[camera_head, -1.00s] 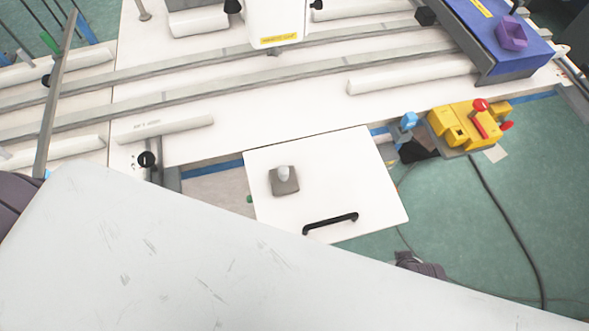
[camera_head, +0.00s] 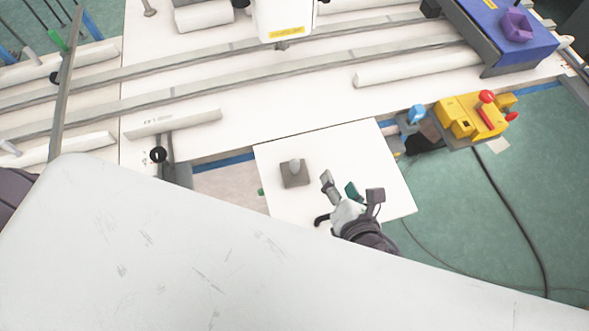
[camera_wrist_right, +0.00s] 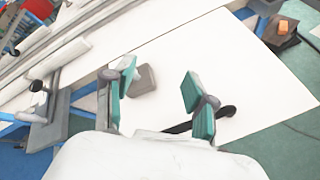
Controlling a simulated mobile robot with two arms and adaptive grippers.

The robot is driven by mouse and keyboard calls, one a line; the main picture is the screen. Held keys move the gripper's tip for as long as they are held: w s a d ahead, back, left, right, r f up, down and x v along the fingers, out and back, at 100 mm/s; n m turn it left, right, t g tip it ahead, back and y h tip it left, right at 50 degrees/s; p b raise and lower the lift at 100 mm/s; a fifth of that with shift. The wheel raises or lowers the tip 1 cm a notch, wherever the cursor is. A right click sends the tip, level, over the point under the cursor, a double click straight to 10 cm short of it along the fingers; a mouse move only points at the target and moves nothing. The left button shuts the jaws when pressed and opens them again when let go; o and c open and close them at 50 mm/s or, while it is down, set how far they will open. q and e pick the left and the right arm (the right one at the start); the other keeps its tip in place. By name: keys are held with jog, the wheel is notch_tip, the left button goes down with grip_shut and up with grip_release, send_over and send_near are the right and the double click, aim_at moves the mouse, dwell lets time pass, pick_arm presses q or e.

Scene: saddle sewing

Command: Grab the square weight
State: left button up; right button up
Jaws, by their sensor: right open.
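The square weight (camera_head: 294,178) is a grey-brown square block with a pale rounded knob on top. It sits on the white square board (camera_head: 345,142). My right gripper (camera_head: 350,189) is open and empty over the board, to the right of the weight and apart from it in the head view. In the right wrist view, the weight (camera_wrist_right: 143,80) shows just beyond the left finger, partly covered by it. The open right gripper (camera_wrist_right: 160,90) shows its green-padded fingers spread there. My left gripper does not show.
A black handle (camera_wrist_right: 205,118) is fixed on the board near my right gripper. A yellow control box (camera_head: 468,118) with red knobs stands right of the board. A long white machine table (camera_head: 300,90) with rails lies behind. A large pale surface (camera_head: 170,250) fills the lower left.

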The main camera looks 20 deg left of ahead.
aim_at(297, 168)
jog(key=s+a+f+n+y, duration=0.1)
jog(key=s+a+n+y, duration=0.25)
jog(key=n, duration=0.65)
jog(key=shift+g+h, duration=0.35)
jog(key=shift+g, duration=0.05)
jog(key=p+x, duration=0.1)
jog(key=x, duration=0.7)
jog(key=shift+s+a, duration=0.1)
jog(key=shift+a, duration=0.05)
jog(key=shift+f+p+x, duration=0.15)
jog(key=shift+f+x, duration=0.1)
jog(key=shift+x, duration=1.1)
jog(key=shift+f+p+x, duration=0.15)
jog(key=shift+f+x, duration=0.15)
jog(key=shift+x, duration=1.1)
jog(key=shift+s, duration=0.2)
jog(key=shift+d, duration=0.25)
jog(key=shift+c, duration=0.2)
grip_shut()
jog(key=shift+r, duration=0.15)
